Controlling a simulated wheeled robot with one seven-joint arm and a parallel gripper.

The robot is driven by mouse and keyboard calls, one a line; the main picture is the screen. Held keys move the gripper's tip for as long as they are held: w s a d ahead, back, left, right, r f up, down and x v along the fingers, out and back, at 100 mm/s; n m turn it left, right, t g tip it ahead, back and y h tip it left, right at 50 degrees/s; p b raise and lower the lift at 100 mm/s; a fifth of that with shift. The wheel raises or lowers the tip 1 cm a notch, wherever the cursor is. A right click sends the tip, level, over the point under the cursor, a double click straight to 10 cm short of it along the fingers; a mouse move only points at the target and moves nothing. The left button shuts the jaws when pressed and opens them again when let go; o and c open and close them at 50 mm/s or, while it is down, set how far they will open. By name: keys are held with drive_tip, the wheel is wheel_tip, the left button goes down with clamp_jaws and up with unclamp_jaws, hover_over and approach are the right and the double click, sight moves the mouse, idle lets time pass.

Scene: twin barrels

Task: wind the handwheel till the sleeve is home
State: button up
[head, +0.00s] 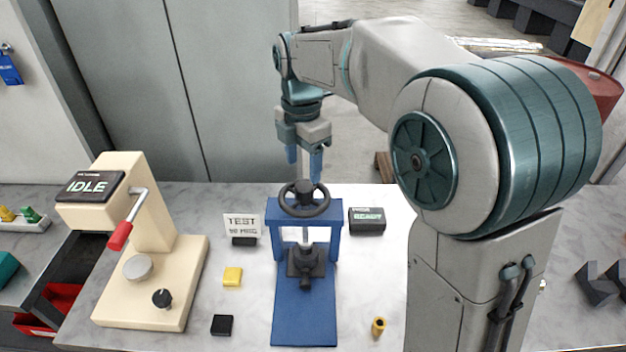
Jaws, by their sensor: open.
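A black handwheel (304,198) lies flat on top of a blue press frame (276,217) on the bench. Under the crossbar a pale spindle runs down to a dark fixture (303,262) on the blue base. I cannot make out the sleeve for sure; a small yellow-brown ring-like piece (378,326) stands at the front right of the press. My gripper (304,169) points down above and behind the handwheel, its two blue fingers apart and empty. It looks clear of the wheel.
A cream lever press (182,285) with an IDLE display and red-handled lever stands left. A TEST sign (242,225), yellow block (232,276) and black block (222,325) lie between. A READY box (367,221) sits right of the frame. My arm covers the right side.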

sight(305, 185)
wheel_tip(305, 185, down, 6)
drive_tip(key=shift+d+r+p, duration=0.1)
drive_tip(key=shift+p, duration=0.2)
